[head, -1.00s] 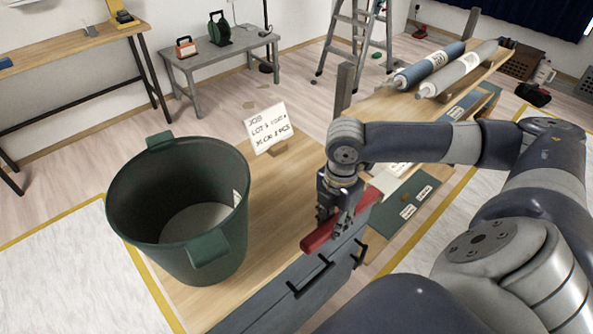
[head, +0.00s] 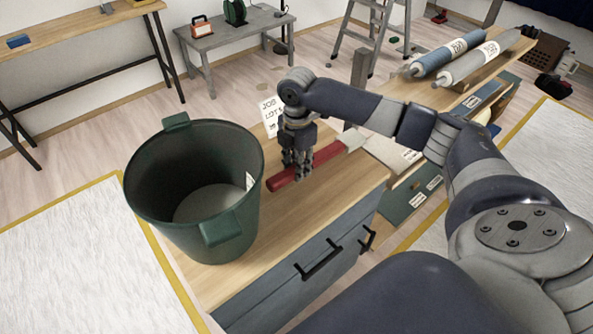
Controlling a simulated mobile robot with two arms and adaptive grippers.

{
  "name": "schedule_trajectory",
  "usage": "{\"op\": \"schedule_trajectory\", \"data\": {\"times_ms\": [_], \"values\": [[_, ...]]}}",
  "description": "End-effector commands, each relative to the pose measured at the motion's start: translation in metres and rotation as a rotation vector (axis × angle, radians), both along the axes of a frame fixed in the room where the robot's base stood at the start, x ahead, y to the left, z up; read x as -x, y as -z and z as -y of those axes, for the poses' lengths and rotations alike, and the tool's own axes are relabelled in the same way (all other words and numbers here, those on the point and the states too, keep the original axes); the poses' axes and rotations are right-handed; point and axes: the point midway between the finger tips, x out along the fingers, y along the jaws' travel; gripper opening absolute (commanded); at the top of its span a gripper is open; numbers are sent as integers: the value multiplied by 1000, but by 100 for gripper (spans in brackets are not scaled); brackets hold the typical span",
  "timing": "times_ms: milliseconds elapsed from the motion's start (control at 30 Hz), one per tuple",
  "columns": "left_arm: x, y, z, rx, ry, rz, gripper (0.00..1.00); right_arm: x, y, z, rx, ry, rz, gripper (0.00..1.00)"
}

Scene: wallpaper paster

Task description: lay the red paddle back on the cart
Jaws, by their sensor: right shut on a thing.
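The red paddle (head: 325,157) has a long red handle and a pale grey end at its upper right. My right gripper (head: 297,172) is shut on the red handle near its lower left end. The paddle is over the wooden top of the cart (head: 317,208), to the right of the bucket; I cannot tell whether it touches the top. The cart has grey drawers with black handles. My left gripper is not in view.
A dark green bucket (head: 196,190) stands on the cart's left part. A job card (head: 270,115) stands behind my gripper, partly hidden. Two rolls, one blue (head: 447,55) and one grey (head: 485,60), lie on a wooden surface at upper right. The cart top's front right is clear.

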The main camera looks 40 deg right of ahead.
Motion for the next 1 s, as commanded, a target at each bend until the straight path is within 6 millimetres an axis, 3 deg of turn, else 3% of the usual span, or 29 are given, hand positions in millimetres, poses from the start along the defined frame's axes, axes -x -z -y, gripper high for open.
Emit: {"op": "schedule_trajectory", "data": {"times_ms": [167,467,500,567,1000], "values": [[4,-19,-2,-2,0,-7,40,-3,20,-1,0,0,-4,0],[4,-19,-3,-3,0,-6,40,-3,32,-1,-2,-1,-2,0],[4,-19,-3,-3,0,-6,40,-2,32,-1,-2,-1,-3,35],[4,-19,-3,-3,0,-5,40,-2,32,-1,-1,-1,-3,48],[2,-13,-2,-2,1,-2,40,-4,34,0,0,-1,1,48]]}}
